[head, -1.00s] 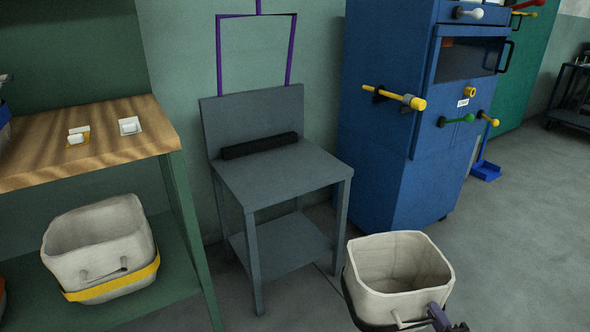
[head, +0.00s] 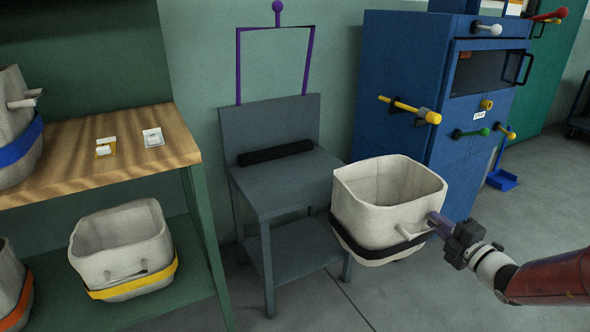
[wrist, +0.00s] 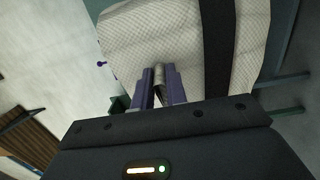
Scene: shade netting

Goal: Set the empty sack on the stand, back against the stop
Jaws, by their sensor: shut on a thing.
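The empty sack (head: 372,212) is off-white with a black band and an open top. My gripper (head: 436,226) is shut on the handle at the sack's near right side and holds it in the air, upright or nearly so. In the wrist view my gripper's purple fingers (wrist: 160,87) close on the handle, with the sack's wall (wrist: 180,40) beyond. The grey stand (head: 270,183) is left of and behind the sack. The sack hides the stand's front right part. The black stop bar (head: 276,153) lies along the rear of its top, before the upright back panel. The stand's top is bare.
A wooden-topped shelf (head: 100,158) at left holds a blue-banded sack (head: 12,130), a yellow-banded sack (head: 122,245) and an orange-banded sack (head: 12,285). A blue cabinet (head: 400,130) with protruding handles stands right of the stand. A purple frame (head: 238,65) rises behind the stand.

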